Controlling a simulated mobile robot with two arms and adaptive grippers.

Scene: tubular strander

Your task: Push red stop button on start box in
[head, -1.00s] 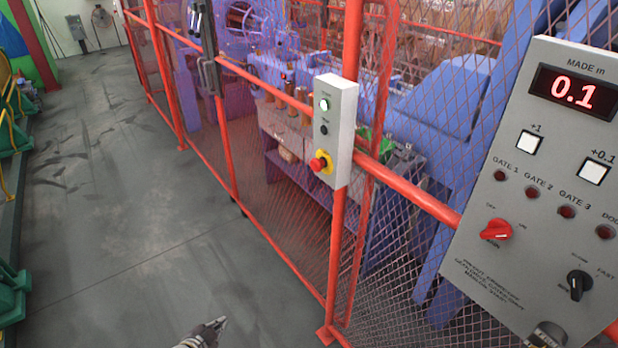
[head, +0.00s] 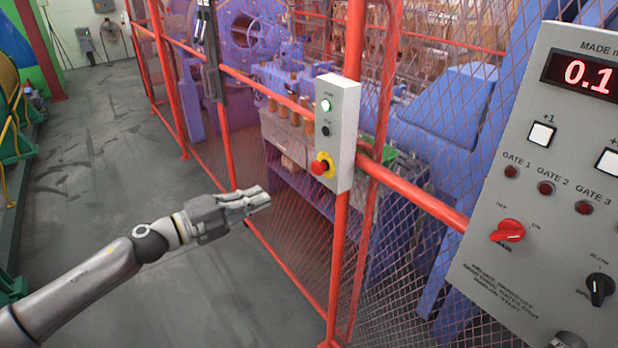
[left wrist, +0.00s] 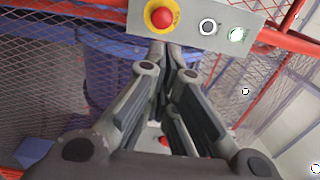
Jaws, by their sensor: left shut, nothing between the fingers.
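The start box (head: 343,118) is a light grey box on a red fence post in the head view. It carries a lit green button (head: 326,105), a dark button (head: 325,131) and, lowest, the red stop button (head: 318,168) on a yellow collar. My left gripper (head: 264,196) is shut and empty, to the left of and below the red button, apart from it. In the left wrist view the red button (left wrist: 161,16) shows at the top, beyond the fingertips (left wrist: 172,50). My right gripper is not in view.
A red-framed mesh fence (head: 280,222) runs along the walkway with blue machinery behind it. A large grey control panel (head: 545,190) with a red 0.1 display stands at the right. The grey floor (head: 110,180) at the left is open.

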